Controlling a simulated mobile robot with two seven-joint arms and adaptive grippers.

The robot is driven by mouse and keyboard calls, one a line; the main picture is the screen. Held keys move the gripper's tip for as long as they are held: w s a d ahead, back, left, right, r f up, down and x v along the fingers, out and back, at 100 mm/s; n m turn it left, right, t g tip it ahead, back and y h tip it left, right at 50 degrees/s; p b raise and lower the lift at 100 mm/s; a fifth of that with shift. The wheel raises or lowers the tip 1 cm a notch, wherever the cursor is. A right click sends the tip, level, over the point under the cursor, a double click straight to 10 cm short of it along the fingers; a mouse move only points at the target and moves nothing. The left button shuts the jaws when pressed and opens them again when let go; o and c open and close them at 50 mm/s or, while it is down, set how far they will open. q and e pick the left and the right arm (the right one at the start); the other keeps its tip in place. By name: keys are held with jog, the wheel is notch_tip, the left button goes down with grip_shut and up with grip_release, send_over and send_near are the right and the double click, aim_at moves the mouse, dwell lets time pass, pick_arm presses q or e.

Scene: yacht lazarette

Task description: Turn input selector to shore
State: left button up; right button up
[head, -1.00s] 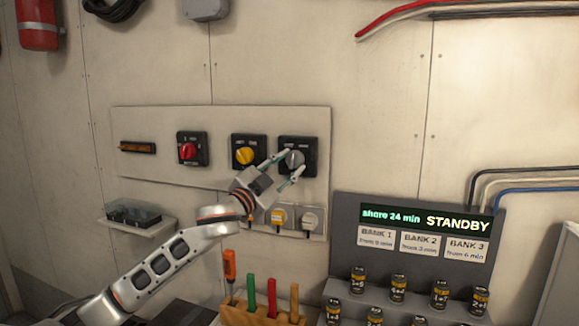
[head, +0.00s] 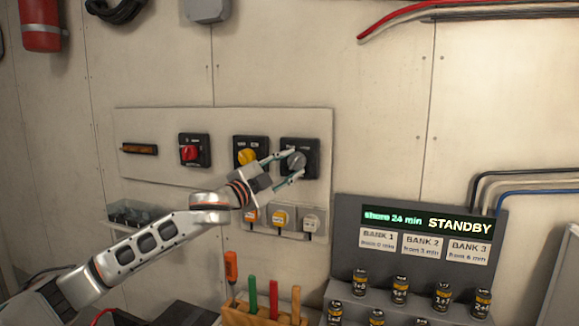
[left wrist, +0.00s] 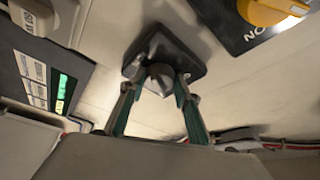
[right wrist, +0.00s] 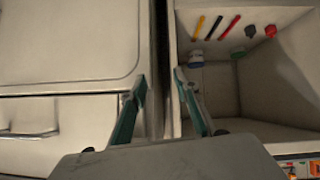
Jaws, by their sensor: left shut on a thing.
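A grey rotary knob (head: 296,159) sits on a dark square plate (head: 312,148) at the right end of the wall panel; I take it as the input selector, but its lettering is too blurred to read. My left gripper (head: 291,168) reaches it from the lower left and is shut on it. The left wrist view shows the knob (left wrist: 160,72) between the two fingers, with the dark plate behind. The fingers hide part of the knob, so I cannot tell its pointing. My right gripper (right wrist: 160,83) is open and empty, away from the panel.
A yellow knob (head: 247,156) is close left of my left gripper, and a red knob (head: 190,153) is farther left. Plugged sockets (head: 281,218) sit just below. A grey display unit reading STANDBY (head: 459,225) and a tool rack (head: 262,316) stand lower down.

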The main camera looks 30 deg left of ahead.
pick_arm(q)
jog(key=o, duration=1.1)
jog(key=shift+o, duration=0.2)
jog(key=shift+s, duration=0.15)
jog(key=shift+v, duration=2.4)
send_near(291, 165)
jog(key=shift+v, duration=1.2)
jog(key=shift+a, duration=0.1)
